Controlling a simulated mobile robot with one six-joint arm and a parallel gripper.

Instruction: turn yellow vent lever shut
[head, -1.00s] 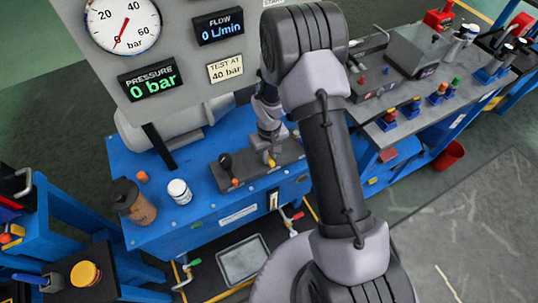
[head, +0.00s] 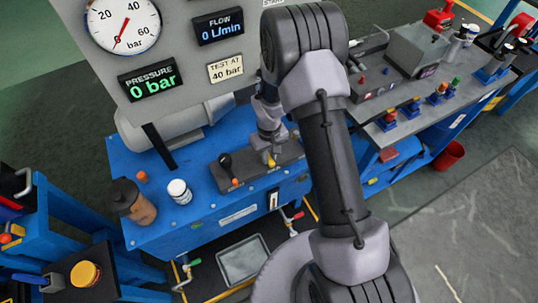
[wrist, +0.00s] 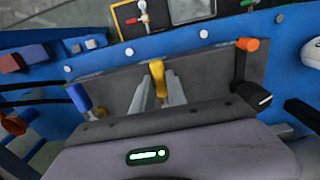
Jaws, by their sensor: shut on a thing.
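The yellow vent lever (wrist: 158,78) stands on a dark grey valve block on the blue bench. In the wrist view it is between my two fingers, which are shut on it. In the head view the lever (head: 271,161) shows as a small yellow spot under my gripper (head: 270,150). In the wrist view my gripper (wrist: 158,92) covers the lower part of the lever. The valve block (head: 250,172) also carries an orange-tipped lever (wrist: 247,46) and a black knob (wrist: 254,96).
The gauge panel (head: 190,100) rises behind the bench; its display reads 0 bar. A brown bottle (head: 142,213) and a white jar (head: 179,191) stand on the bench at the left. A blue-handled lever (wrist: 79,97) is left of my fingers. A grey tray (head: 243,260) lies below the bench.

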